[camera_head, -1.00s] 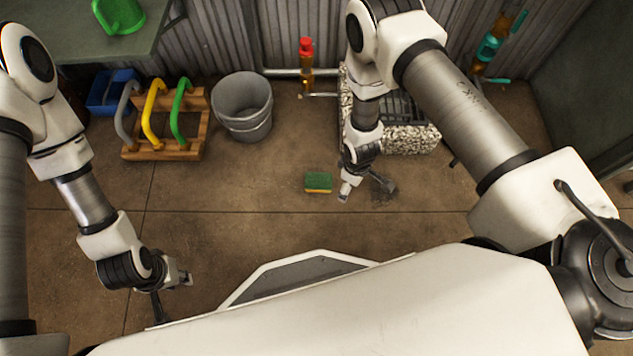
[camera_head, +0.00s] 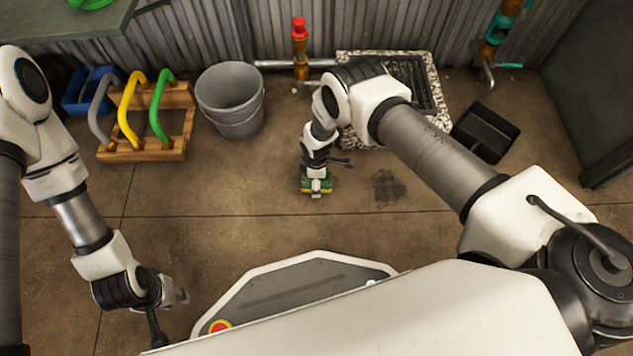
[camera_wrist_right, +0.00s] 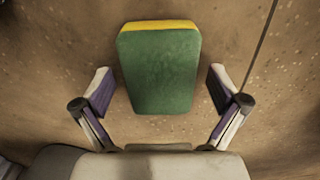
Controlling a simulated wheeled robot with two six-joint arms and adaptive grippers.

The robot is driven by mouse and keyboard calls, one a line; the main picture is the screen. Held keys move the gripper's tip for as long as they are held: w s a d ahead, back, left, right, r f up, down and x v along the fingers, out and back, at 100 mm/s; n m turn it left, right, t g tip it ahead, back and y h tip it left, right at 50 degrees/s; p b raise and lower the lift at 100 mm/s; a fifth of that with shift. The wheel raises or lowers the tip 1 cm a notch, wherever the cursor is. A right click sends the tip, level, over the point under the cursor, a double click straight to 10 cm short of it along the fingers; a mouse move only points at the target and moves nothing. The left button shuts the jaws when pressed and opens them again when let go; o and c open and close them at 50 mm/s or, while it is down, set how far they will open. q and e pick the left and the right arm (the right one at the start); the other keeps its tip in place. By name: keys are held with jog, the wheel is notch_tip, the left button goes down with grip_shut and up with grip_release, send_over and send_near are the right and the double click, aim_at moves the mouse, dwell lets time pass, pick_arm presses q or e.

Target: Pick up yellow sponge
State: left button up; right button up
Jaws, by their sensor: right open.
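The yellow sponge (camera_head: 327,184) lies on the brown floor, with its green scouring side up and a yellow edge showing. In the right wrist view the sponge (camera_wrist_right: 160,70) sits between and just beyond the two fingers, with a gap on each side. My right gripper (camera_wrist_right: 160,90) is open around its near end. In the head view my right gripper (camera_head: 316,189) is over the sponge and hides part of it. My left gripper (camera_head: 172,306) is at the lower left, far from the sponge; its finger opening is not clear.
A grey bucket (camera_head: 231,108) stands left of the sponge. A wooden rack (camera_head: 142,154) with grey, yellow and green handles is farther left. A black tray (camera_head: 485,133) and a stone-rimmed drain (camera_head: 432,85) lie to the right. The floor around the sponge is clear.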

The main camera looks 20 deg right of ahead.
jog(key=c, duration=0.8)
jog(key=shift+r, duration=0.1)
